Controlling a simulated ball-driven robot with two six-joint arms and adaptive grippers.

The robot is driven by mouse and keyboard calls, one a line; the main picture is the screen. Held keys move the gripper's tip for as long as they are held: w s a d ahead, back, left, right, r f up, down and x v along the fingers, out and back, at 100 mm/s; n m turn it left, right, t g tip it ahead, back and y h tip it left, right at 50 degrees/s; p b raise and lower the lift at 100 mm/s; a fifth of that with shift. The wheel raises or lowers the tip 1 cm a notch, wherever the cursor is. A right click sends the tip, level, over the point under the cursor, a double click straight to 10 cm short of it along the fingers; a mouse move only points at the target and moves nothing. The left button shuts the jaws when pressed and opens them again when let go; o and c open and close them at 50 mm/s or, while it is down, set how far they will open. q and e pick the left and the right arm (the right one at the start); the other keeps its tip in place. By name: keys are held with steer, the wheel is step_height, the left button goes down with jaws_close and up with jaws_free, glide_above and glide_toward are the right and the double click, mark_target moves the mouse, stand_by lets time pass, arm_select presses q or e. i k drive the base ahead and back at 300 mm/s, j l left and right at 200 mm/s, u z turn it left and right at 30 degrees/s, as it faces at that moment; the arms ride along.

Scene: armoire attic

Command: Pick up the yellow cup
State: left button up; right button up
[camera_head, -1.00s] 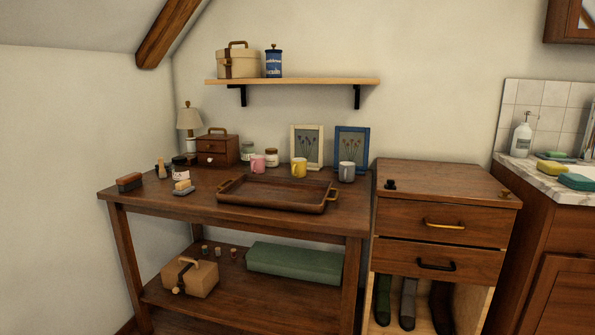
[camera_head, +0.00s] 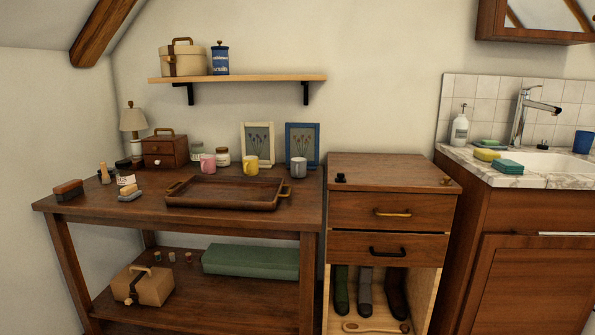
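The yellow cup (camera_head: 251,165) stands upright on the wooden table (camera_head: 105,221), behind the brown tray (camera_head: 224,206). A pink cup (camera_head: 208,164) stands to its left and a grey cup (camera_head: 298,167) to its right. A cream picture frame (camera_head: 258,136) with flowers stands just behind the yellow cup. The tray hides no clear part of the cup. Neither of my grippers shows in this view.
A blue picture frame (camera_head: 302,137), two jars and a small drawer box (camera_head: 165,151) line the table's back. A drawer cabinet (camera_head: 390,209) stands right of the table, then a sink counter (camera_head: 520,178). A shelf (camera_head: 240,78) hangs above. The tray looks empty.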

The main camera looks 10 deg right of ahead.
mark_target(250, 162)
steer(key=i+j, duration=0.65)
steer(key=i, duration=0.15)
